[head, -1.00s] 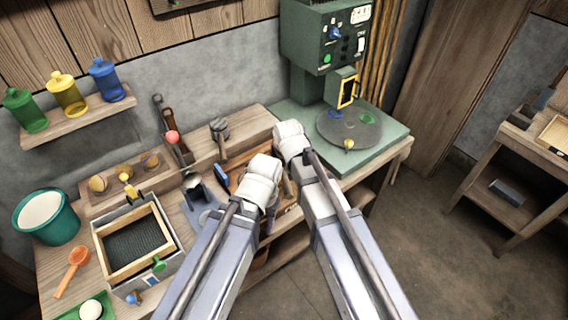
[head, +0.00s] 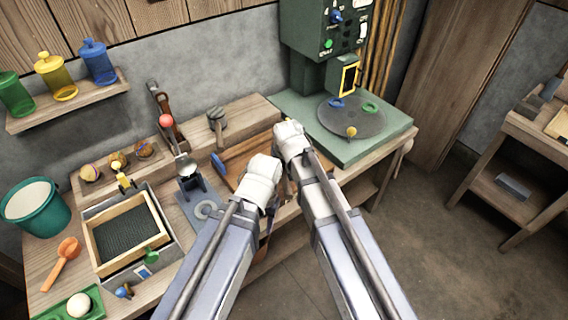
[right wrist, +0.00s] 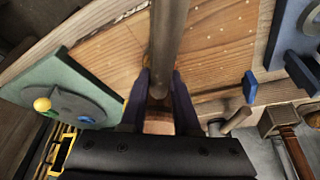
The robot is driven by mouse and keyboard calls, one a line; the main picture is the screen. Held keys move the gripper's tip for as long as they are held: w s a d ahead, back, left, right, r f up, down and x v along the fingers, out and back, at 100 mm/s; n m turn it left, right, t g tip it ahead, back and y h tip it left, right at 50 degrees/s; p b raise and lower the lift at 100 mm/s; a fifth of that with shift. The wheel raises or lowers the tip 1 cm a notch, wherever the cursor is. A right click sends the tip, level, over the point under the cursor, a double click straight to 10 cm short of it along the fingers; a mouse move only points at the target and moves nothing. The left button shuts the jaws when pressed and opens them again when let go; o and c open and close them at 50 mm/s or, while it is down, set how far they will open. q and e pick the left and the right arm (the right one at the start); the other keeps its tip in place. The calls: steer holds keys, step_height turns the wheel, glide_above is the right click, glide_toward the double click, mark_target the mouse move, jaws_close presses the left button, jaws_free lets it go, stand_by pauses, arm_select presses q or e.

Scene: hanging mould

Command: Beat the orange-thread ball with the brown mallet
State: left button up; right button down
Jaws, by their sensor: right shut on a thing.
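Several wound thread balls (head: 118,160) sit on a wooden ledge at the back left in the head view; I cannot tell which has orange thread. My right gripper (right wrist: 158,98) is shut on a long grey-brown rod (right wrist: 170,40); I cannot tell whether it is the mallet's handle. In the head view its fingers are hidden behind the white wrist (head: 291,140). A brown, block-headed tool (right wrist: 290,145) lies at the right of the wrist view. My left gripper (head: 264,170) is over the bench front; its fingers are hidden.
A green machine (head: 325,50) with a round turntable (head: 365,117) stands at the back right. A framed tray (head: 160,235), a teal bucket (head: 62,222) and an orange scoop (head: 65,262) are at left. A grey-headed tool (head: 217,120) stands behind.

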steer(key=shift+r+p, duration=1.75)
steer(key=shift+p, duration=0.6)
arm_select(q)
step_height(320, 180, up, 3)
steer(key=shift+r, duration=0.1)
arm_select(e)
steer(key=shift+f, duration=0.2)
arm_select(q)
step_height(320, 180, down, 5)
steer(key=b, duration=0.5)
arm_select(e)
step_height(320, 180, down, 5)
steer(key=shift+s, duration=0.1)
step_height(320, 180, up, 5)
steer(key=p, duration=0.4)
steer(key=shift+p, duration=0.35)
arm_select(q)
steer(key=shift+r, duration=2.25)
arm_select(e)
steer(key=shift+f, duration=0.25)
arm_select(q)
steer(key=shift+f+b, duration=0.15)
steer(key=shift+b, duration=0.25)
arm_select(e)
steer(key=shift+f, duration=0.1)
